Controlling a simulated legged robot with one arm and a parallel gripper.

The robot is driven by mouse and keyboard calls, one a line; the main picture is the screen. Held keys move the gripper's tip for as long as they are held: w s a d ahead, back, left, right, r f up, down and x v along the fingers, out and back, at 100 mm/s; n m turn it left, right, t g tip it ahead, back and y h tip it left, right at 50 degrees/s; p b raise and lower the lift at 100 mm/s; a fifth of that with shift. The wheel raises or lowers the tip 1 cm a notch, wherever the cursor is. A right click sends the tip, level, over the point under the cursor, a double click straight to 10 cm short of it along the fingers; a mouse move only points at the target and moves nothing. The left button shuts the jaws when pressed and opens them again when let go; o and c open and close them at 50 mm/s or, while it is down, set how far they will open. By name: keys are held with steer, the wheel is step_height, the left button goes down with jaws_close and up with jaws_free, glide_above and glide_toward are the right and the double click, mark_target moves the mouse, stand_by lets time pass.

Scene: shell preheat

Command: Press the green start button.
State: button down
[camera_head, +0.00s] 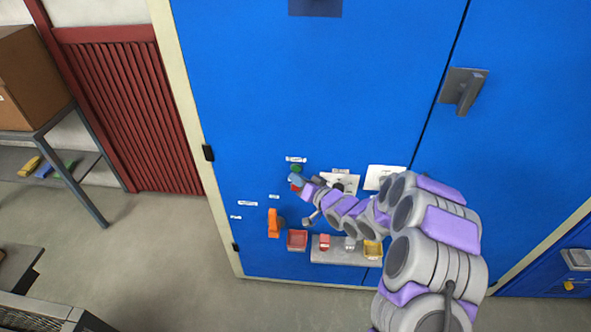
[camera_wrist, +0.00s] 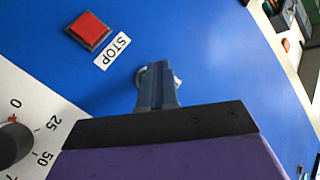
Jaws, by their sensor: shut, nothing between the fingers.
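The green start button (camera_head: 296,168) is on the blue cabinet front in the head view, just under a small white label (camera_head: 296,159). My gripper (camera_head: 295,179) is shut and empty, with its tip just below the green button in that view. In the wrist view the shut fingers (camera_wrist: 157,72) cover most of a round pale rim (camera_wrist: 176,77); no green face shows there. I cannot tell whether the fingertips touch it. The red STOP button (camera_wrist: 88,30) is to the left of the fingers in the wrist view.
A black dial (camera_wrist: 12,145) on a white scale sits at lower left in the wrist view. In the head view, an orange handle (camera_head: 273,223), a red bin (camera_head: 297,240) and a grey shelf (camera_head: 330,256) are below the gripper. A grey door handle (camera_head: 462,91) is at upper right.

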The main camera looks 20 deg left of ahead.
stand_by(0.3)
steer(key=s, duration=0.2)
steer(key=s+d+b, duration=0.1)
steer(key=s, duration=0.1)
steer(key=shift+s+d, duration=0.1)
steer(key=shift+s, duration=0.3)
stand_by(0.7)
